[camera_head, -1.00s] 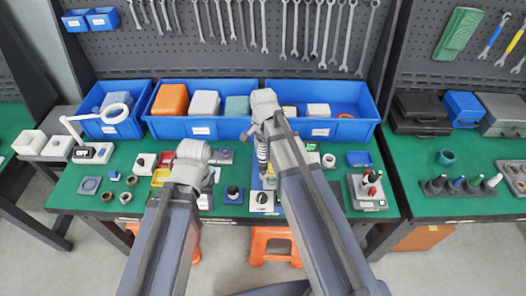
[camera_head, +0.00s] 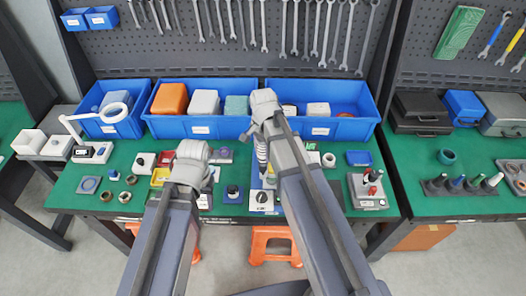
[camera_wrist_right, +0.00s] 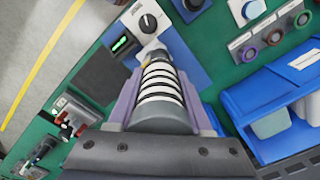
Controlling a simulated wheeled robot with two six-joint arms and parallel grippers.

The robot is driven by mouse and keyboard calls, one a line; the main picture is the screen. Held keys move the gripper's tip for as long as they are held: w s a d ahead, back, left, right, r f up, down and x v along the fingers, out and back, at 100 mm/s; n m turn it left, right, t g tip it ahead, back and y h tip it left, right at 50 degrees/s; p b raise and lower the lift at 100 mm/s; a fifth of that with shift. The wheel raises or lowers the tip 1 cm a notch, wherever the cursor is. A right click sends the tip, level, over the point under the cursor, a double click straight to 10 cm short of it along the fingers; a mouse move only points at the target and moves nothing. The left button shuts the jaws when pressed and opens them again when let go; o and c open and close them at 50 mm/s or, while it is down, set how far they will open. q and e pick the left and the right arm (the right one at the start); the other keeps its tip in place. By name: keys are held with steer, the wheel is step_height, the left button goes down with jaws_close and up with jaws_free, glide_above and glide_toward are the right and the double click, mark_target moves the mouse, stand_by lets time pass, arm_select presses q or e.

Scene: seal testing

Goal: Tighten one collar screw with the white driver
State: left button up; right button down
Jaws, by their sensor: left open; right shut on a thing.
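My right gripper (camera_wrist_right: 158,100) is shut on the white driver (camera_wrist_right: 160,82), whose handle has white and black rings. The handle also shows beside my arm in the head view (camera_head: 261,150). The driver's far end is at the blue test station (camera_wrist_right: 186,52), which carries a black knob (camera_wrist_right: 148,22) and a small green display (camera_wrist_right: 122,44). The collar screw is hidden behind the driver, so I cannot tell if the tip touches it. My left gripper (camera_head: 187,178) is open over the mat, left of the station; its fingertips are mostly hidden by its wrist.
Blue bins (camera_head: 200,127) line the back of the table. A grey stand with red-topped parts (camera_head: 368,192) is at the right front.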

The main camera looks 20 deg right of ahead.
steer(key=shift+f+b, duration=1.4)
steer(key=shift+f, duration=0.05)
stand_by(3.7)
steer(key=shift+r+p, duration=2.55)
steer(key=shift+p, duration=0.05)
